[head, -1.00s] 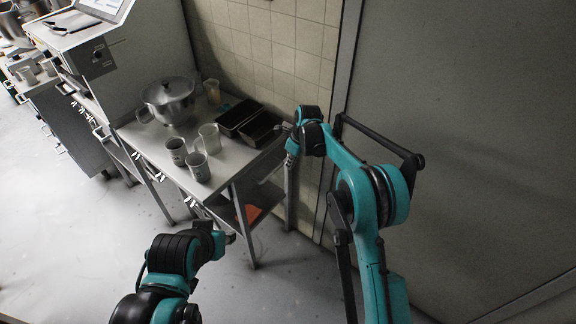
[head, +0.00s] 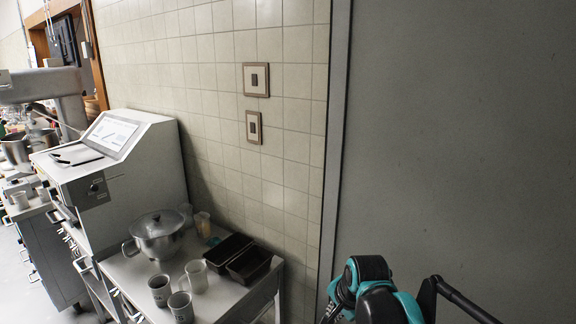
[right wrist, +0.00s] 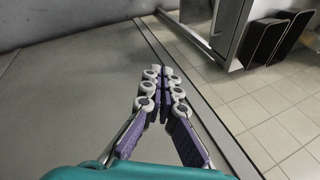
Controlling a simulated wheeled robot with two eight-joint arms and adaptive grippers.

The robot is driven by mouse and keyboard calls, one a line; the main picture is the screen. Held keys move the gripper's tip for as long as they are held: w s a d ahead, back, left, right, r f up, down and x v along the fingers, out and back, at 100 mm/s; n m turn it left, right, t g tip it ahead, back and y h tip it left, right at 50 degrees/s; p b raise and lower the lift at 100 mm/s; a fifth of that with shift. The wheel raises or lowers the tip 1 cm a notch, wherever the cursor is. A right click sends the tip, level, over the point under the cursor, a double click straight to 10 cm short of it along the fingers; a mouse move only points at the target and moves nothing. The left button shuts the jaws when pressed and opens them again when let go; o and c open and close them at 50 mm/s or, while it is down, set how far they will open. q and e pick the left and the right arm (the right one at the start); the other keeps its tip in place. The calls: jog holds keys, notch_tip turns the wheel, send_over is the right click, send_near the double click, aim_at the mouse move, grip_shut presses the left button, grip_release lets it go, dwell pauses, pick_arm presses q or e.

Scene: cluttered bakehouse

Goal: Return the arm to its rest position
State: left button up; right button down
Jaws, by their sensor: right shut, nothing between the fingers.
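My right arm (head: 405,308) shows at the bottom right of the head view, in front of the grey panel, with its teal and black joints cut off by the frame's lower edge. In the right wrist view my right gripper (right wrist: 161,74) is shut, its purple-padded fingers together and nothing between them. It hangs in front of the grey panel (right wrist: 75,75), clear of the table. My left arm and gripper are out of the head view.
A metal table (head: 227,300) carries a lidded pot (head: 157,238), clear and grey jugs, and two dark loaf tins (head: 250,262). It stands left of my right arm. A machine with a sloped panel (head: 108,135) stands further left. The tiled wall (head: 215,100) is behind.

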jog(key=s+d+f+n+t, duration=0.1)
jog(key=s+d+f+n, duration=0.1)
jog(key=s+n, duration=0.3)
jog(key=s+d+f+n+t+h, duration=0.1)
jog(key=s+d+n, duration=0.3)
jog(key=s, duration=0.9)
jog(key=shift+d+f+n, duration=0.2)
jog(key=shift+f+n, duration=0.5)
jog(key=shift+n, duration=0.3)
